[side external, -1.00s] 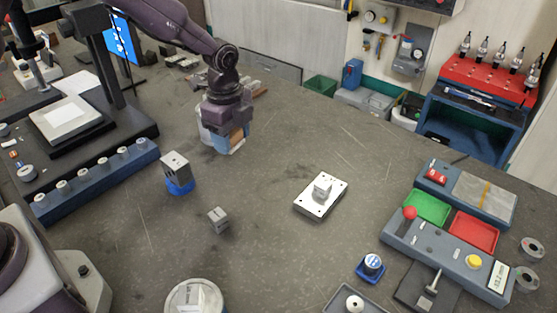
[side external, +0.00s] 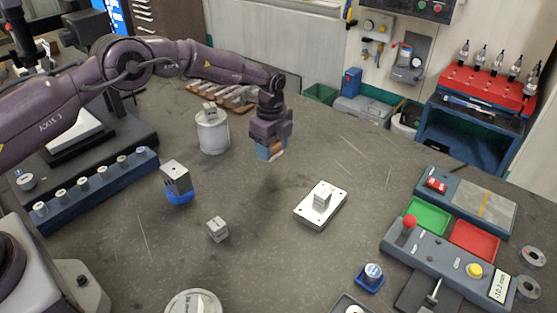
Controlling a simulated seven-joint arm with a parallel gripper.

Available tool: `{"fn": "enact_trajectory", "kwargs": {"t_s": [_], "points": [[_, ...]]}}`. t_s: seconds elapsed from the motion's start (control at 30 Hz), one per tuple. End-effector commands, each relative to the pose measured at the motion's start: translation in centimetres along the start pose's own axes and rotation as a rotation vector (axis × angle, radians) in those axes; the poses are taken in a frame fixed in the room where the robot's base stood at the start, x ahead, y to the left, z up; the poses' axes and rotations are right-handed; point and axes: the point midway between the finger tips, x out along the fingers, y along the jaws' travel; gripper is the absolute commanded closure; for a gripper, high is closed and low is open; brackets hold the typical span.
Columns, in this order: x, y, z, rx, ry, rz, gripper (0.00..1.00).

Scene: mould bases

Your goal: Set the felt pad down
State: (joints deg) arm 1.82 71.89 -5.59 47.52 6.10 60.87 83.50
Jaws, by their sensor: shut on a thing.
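My gripper (side external: 270,150) hangs above the table, near the middle of the side view. It is shut on a small tan thing, which I take to be the felt pad (side external: 276,153); the blue-grey fingers hide most of it. The pad is clear of the table surface. A white plate with corner holes (side external: 306,214) lies to the lower right of the gripper, with a small grey block (side external: 322,196) on it.
A grey block on a blue base (side external: 178,186) and a small grey cube (side external: 218,229) stand lower left. A control panel (side external: 440,262) with red and green trays is at right. A round white-topped container (side external: 192,304) is at the bottom edge. The table (side external: 265,215) below the gripper is bare.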

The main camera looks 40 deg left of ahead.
Motion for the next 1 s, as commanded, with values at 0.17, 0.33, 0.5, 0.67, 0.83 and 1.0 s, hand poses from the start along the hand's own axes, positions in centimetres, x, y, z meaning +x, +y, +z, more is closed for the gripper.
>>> {"fn": "enact_trajectory", "kwargs": {"t_s": [0.17, 0.33, 0.5, 0.67, 0.83, 1.0], "points": [[1.6, -1.3, -0.1, -0.001, 0.001, -0.001, 0.71], [2.1, -1.8, -0.1, -0.001, 0.001, -0.001, 0.71], [2.5, -2.1, -0.2, -0.001, 0.001, 0.000, 0.71], [4.3, -2.3, -0.2, 0.000, 0.001, 0.001, 0.71], [5.7, -2.3, -0.2, 0.000, 0.000, 0.000, 0.71], [5.8, -2.3, -0.2, 0.000, 0.000, -0.001, 0.71]]}}
